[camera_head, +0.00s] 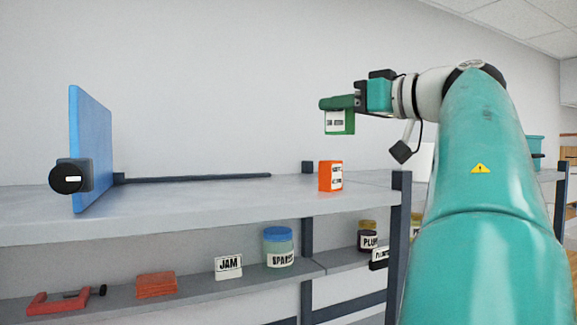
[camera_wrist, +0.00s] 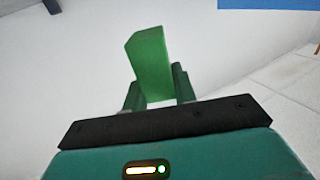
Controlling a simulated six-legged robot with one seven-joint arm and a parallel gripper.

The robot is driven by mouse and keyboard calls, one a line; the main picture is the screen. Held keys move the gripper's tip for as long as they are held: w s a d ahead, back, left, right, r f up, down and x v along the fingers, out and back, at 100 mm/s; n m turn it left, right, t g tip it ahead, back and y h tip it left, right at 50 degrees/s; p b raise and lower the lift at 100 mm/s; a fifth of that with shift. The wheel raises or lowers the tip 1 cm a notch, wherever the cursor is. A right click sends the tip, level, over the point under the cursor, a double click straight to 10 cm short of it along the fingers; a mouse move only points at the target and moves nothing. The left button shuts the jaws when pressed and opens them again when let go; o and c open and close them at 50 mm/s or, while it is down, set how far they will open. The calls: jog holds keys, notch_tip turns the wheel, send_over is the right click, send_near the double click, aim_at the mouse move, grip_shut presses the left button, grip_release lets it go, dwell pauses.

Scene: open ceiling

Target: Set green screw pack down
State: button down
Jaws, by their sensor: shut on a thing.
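The green screw pack (camera_head: 341,121) is a small green box with a white label. My gripper (camera_head: 343,103) is shut on it and holds it in the air above the shelf's upper board (camera_head: 230,203). In the wrist view the green screw pack (camera_wrist: 151,63) stands between the two fingers of my gripper (camera_wrist: 158,88). An orange box with a white label (camera_head: 330,176) stands on the upper board, below the held pack and slightly left of it in the head view.
A blue upright panel (camera_head: 90,150) with a black knob and a dark rod (camera_head: 200,178) are on the upper board's left and back. The upper board's middle is bare.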

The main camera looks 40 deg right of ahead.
jog(key=w+a+f, duration=0.1)
jog(key=w+f, duration=0.1)
jog(key=w+a+f, duration=0.1)
jog(key=w+f, duration=0.2)
jog(key=w+a+f, duration=0.1)
jog(key=w+f, duration=0.1)
jog(key=shift+w+a+f, duration=0.15)
jog(key=shift+w+a, duration=0.05)
jog(key=shift+w+f, duration=0.15)
jog(key=shift+f, duration=1.45)
jog(key=shift+f, duration=0.1)
jog(key=c, duration=1.1)
grip_release()
jog(key=shift+f, duration=0.1)
jog(key=shift+r, duration=0.2)
jog(key=s, duration=0.8)
jog(key=s+d, duration=0.1)
jog(key=s, duration=0.3)
jog(key=shift+d, duration=0.1)
